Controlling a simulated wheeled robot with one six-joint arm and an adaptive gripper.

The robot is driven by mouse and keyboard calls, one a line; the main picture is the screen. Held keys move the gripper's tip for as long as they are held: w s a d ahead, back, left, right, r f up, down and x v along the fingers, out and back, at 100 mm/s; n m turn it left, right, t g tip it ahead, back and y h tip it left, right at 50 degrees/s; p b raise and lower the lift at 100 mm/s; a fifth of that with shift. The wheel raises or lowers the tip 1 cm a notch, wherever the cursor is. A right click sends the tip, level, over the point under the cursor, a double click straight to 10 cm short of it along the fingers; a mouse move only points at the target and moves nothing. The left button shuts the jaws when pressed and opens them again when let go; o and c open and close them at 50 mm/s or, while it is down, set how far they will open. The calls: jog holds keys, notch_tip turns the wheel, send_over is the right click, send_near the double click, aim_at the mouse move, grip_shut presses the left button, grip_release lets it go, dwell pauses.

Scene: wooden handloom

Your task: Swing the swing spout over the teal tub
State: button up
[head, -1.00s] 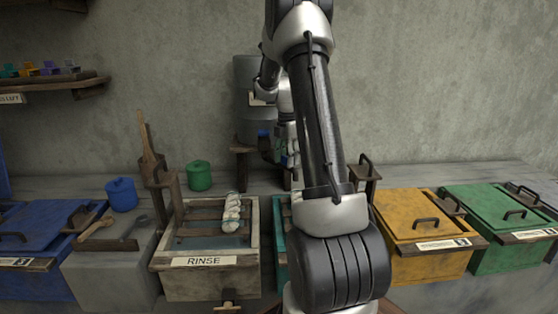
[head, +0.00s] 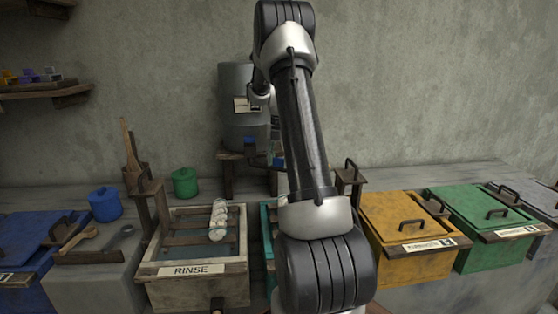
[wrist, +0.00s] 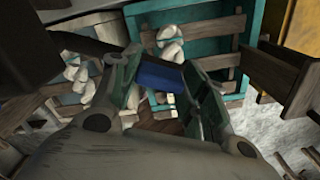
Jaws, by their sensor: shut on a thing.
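My gripper (wrist: 165,90) is shut on the blue grip (wrist: 158,76) of the swing spout in the wrist view. The spout's dark pipe (wrist: 75,39) runs from the left into this grip. The teal tub (wrist: 238,97) lies beyond and below the fingers, with wooden slats and white skeins. The grip overlaps its near left part in this view; its height above the tub cannot be told. In the head view my arm hides most of the teal tub (head: 266,231). A blue bit of the spout shows below the grey tank (head: 240,105).
The RINSE tub (head: 190,270) with a white skein stands left of the teal tub. Yellow (head: 395,225) and green (head: 490,213) lidded bins stand to the right. A wooden post with a handle (head: 349,175) rises right of my arm. Wooden slats (wrist: 275,72) show in the wrist view.

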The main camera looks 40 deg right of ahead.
jog(key=shift+d, duration=0.1)
jog(key=o, duration=1.5)
jog(key=shift+c, duration=0.2)
jog(key=shift+r, duration=0.1)
notch_tip(320, 180, up, 12)
